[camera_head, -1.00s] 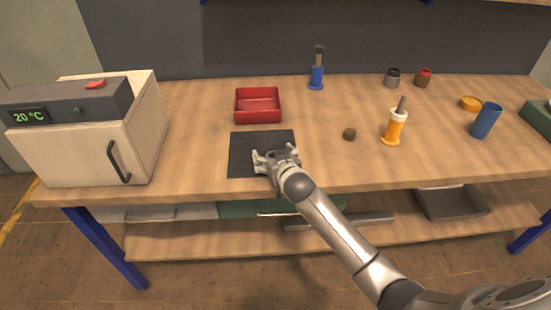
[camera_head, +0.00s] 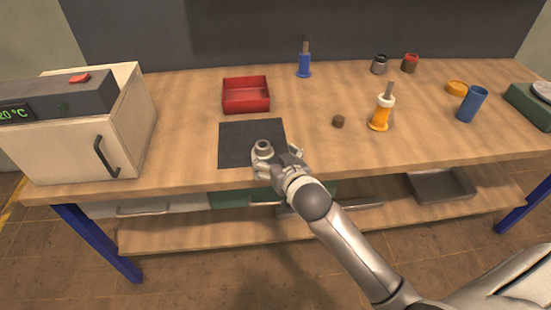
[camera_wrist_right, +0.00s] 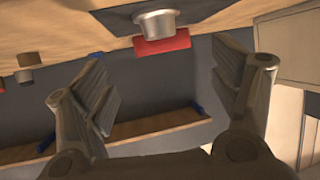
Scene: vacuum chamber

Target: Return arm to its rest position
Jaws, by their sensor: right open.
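My right gripper (camera_head: 281,157) is at the near edge of the dark square mat (camera_head: 238,136) in the head view. Its fingers are apart and empty. A small grey metal cup-like piece (camera_head: 263,147) stands on the mat just beyond the fingers; the gripper partly hides its base. In the right wrist view the open fingers (camera_wrist_right: 162,70) show with a clear gap between them, and the grey piece (camera_wrist_right: 156,24) is beyond them near the top edge. My left gripper is not in view.
A red tray (camera_head: 246,107) lies behind the mat. A cream oven-like box (camera_head: 65,140) stands left. Bare wood lies right of the mat.

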